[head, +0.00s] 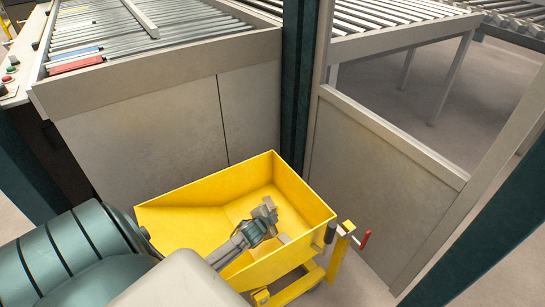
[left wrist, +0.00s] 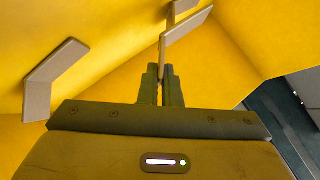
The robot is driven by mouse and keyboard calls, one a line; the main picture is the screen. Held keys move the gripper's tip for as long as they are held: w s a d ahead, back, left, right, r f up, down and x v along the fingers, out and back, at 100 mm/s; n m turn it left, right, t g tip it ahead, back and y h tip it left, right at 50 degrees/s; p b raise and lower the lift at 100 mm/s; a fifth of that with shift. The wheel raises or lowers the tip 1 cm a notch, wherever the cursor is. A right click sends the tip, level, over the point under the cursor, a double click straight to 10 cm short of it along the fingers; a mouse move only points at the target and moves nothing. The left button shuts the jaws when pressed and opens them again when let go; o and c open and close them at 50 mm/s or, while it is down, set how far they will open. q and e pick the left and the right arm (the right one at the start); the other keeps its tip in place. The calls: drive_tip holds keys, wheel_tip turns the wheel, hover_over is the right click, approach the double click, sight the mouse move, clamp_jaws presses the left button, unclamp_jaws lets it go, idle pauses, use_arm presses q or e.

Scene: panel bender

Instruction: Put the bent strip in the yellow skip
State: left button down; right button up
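The yellow skip (head: 185,240) stands in front of the grey machine panels in the head view. Its yellow inside (left wrist: 220,75) fills most of the left wrist view. My left gripper (head: 264,218) reaches down into the skip's opening. In the left wrist view its fingers (left wrist: 161,82) are close together on a grey bent strip (left wrist: 186,27), which sticks out beyond the fingertips; it also shows at the gripper's tip in the head view (head: 267,206). Another grey bent piece (left wrist: 52,77) lies in the skip, apart from the fingers. My right gripper is not in view.
A roller table (head: 150,72) with a red piece (head: 76,64) and a blue piece on it stands behind at the left. A dark green post (head: 297,80) rises behind the skip. A red-handled lever (head: 364,240) stands at the skip's right. Grey floor shows at the right.

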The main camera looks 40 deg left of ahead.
use_arm(q)
drive_tip(key=c, duration=1.6)
unclamp_jaws()
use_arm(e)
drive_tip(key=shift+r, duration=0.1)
